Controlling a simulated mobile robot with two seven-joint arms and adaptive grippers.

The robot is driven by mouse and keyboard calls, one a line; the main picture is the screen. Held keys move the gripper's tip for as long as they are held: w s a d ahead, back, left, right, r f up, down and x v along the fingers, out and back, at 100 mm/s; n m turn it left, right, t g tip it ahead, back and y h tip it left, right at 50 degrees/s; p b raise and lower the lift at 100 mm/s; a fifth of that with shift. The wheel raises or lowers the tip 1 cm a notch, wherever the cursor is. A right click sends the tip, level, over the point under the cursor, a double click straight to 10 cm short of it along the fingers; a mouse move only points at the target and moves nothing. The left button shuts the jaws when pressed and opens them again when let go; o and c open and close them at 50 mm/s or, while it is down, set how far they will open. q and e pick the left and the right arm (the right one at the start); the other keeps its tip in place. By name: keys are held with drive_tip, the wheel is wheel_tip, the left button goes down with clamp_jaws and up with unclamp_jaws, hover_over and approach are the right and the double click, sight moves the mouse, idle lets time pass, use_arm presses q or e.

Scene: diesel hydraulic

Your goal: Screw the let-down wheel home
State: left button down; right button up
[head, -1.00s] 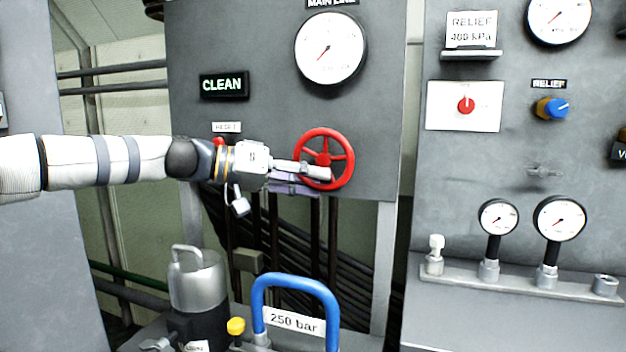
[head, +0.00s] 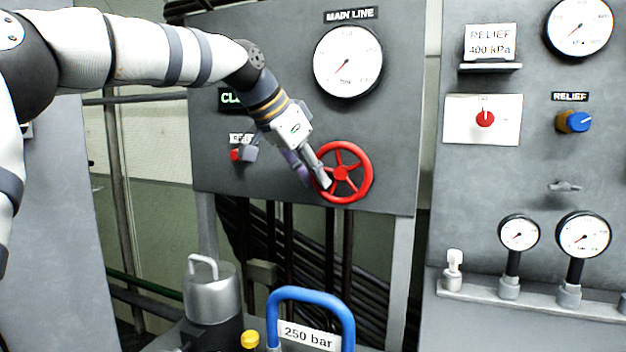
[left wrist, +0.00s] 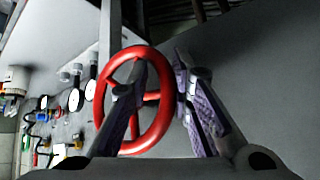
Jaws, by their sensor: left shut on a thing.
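The red let-down wheel (head: 367,173) is a spoked handwheel on the grey panel, below and a little left of the main line gauge. My left gripper (head: 318,183) reaches down to it from the upper left and is shut on the lower left of its rim. In the left wrist view the wheel (left wrist: 104,112) fills the middle. One finger of my left gripper (left wrist: 160,90) passes in front of its spokes and the other lies on the right outside the rim. My right gripper is not in view.
The main line gauge (head: 348,62) is above the wheel. A red button (head: 236,155) is left of my gripper. My left arm partly hides the lit sign (head: 231,99). A blue handle (head: 310,292) and a metal canister (head: 210,292) stand below. The relief panel (head: 535,160) is on the right.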

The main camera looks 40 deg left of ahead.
use_arm(q)
drive_tip(key=m+y, duration=0.1)
drive_tip(key=y, duration=0.1)
drive_tip(key=d+r+m+g+y, duration=0.1)
drive_tip(key=y, duration=0.1)
drive_tip(key=g+y, duration=0.1)
drive_tip(key=y, duration=0.2)
drive_tip(key=shift+w+d+r+m, duration=0.2)
drive_tip(key=shift+d+m, duration=0.15)
drive_tip(key=shift+m, duration=0.05)
drive_tip(key=y, duration=0.1)
drive_tip(key=d+m+y, duration=0.1)
drive_tip(key=y, duration=0.1)
drive_tip(key=shift+w+r, duration=0.15)
drive_tip(key=shift+r, duration=0.2)
drive_tip(key=shift+w+d+r+m+y, duration=0.15)
drive_tip(key=shift+d+m+y, duration=0.25)
drive_tip(key=shift+y, duration=0.5)
drive_tip(key=shift+w+d+r+m+y, duration=0.1)
drive_tip(key=shift+d+m+y, duration=0.1)
drive_tip(key=shift+m+y, duration=0.5)
drive_tip(key=shift+y, duration=0.5)
drive_tip(key=c, duration=1.2)
unclamp_jaws()
drive_tip(key=shift+s+r, duration=0.1)
drive_tip(key=shift+s, duration=0.05)
drive_tip(key=shift+a+r, duration=0.1)
drive_tip(key=shift+r, duration=0.35)
